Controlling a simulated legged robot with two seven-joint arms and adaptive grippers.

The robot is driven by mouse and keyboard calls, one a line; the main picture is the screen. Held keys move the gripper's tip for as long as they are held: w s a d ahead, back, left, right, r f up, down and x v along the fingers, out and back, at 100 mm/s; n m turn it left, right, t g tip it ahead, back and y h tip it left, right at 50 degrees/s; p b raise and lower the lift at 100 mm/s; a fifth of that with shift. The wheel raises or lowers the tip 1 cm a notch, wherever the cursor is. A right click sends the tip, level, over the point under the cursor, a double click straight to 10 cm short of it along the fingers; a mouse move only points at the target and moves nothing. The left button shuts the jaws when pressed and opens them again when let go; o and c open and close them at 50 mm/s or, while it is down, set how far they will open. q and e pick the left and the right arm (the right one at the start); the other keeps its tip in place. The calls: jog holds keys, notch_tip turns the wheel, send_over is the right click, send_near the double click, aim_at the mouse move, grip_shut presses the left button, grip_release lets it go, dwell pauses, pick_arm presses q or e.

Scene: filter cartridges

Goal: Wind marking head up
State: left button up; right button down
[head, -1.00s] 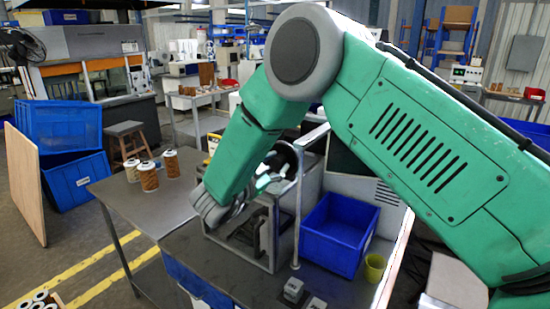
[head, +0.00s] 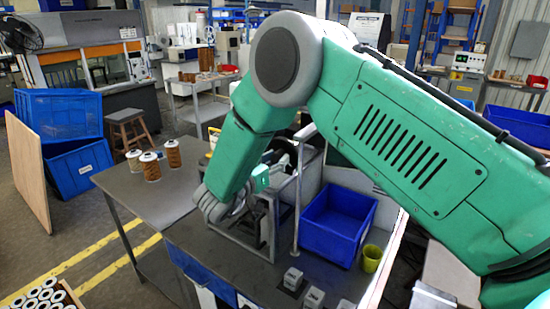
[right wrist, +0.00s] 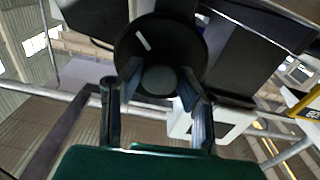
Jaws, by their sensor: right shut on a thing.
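My right gripper (right wrist: 160,82) shows in the right wrist view with its two fingers closed around the hub of a round black handwheel (right wrist: 172,38). A short white mark shows on the wheel's face. In the head view my right gripper (head: 270,172) is at the metal-framed marking station (head: 272,228) on the bench, partly hidden by my own forearm and wrist. The wheel and most of the marking head are hard to make out there. My left gripper is not in view.
A blue bin (head: 330,238) and a yellow-green cup (head: 372,257) stand right of the station. Small grey blocks (head: 293,278) sit at the bench front. Several filter cartridges (head: 150,167) stand on the side table (head: 135,195), whose near part is clear.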

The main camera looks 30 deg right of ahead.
jog(key=shift+f, duration=0.1)
dwell(0.3)
jog(key=c, duration=1.2)
grip_release()
jog(key=shift+w, duration=0.2)
jog(key=shift+s+a, duration=0.25)
jog(key=shift+a, duration=0.15)
jog(key=v, duration=1.1)
jog(key=shift+a+f, duration=0.1)
jog(key=shift+f, duration=0.05)
